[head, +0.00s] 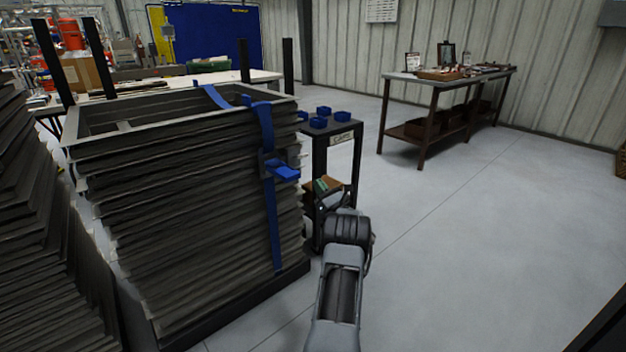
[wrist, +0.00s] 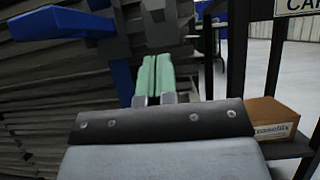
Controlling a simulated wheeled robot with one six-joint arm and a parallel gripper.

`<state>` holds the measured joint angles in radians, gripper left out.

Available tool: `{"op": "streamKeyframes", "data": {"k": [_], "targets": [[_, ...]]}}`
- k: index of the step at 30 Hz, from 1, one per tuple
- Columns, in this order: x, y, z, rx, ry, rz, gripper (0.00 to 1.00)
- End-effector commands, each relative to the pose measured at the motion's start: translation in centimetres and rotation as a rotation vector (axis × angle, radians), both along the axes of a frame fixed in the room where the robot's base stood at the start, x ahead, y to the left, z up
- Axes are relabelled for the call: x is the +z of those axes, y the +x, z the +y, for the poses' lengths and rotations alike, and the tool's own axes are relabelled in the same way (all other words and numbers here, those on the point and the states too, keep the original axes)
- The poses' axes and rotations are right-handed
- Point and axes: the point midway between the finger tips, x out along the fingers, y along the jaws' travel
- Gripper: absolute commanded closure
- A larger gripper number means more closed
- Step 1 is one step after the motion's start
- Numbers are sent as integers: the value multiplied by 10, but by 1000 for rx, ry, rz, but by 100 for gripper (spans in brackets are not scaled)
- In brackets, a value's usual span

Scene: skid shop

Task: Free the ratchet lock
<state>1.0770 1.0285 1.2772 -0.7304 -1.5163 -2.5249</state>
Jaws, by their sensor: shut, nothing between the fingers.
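A blue strap (head: 270,220) runs over the top and down the near side of a stack of dark slatted frames (head: 180,190). The ratchet lock sits partway down it, with a grey body and a blue handle (head: 286,173) sticking out to the right. In the wrist view the blue handle (wrist: 48,24) is at upper left and the grey ratchet body (wrist: 160,16) at top centre. My gripper (head: 321,186) is below and to the right of the ratchet in the head view. In the wrist view its green fingers (wrist: 153,78) are together, empty, below the ratchet body and apparently apart from it.
A dark cart (head: 320,150) with several blue bins on top stands just right of the stack. A cardboard box (wrist: 270,119) sits on its lower shelf, close to my gripper's right. A workbench (head: 435,85) stands farther back.

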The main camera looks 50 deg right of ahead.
Motion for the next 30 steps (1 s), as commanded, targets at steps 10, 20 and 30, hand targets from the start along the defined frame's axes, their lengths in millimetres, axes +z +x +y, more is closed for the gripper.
{"op": "streamKeyframes", "data": {"k": [10, 20, 30], "targets": [[-19, -48, 8, -1, 2, 1, 100], [-25, -58, 11, 1, 1, 0, 100], [-24, -58, 11, 1, 1, 0, 100]]}}
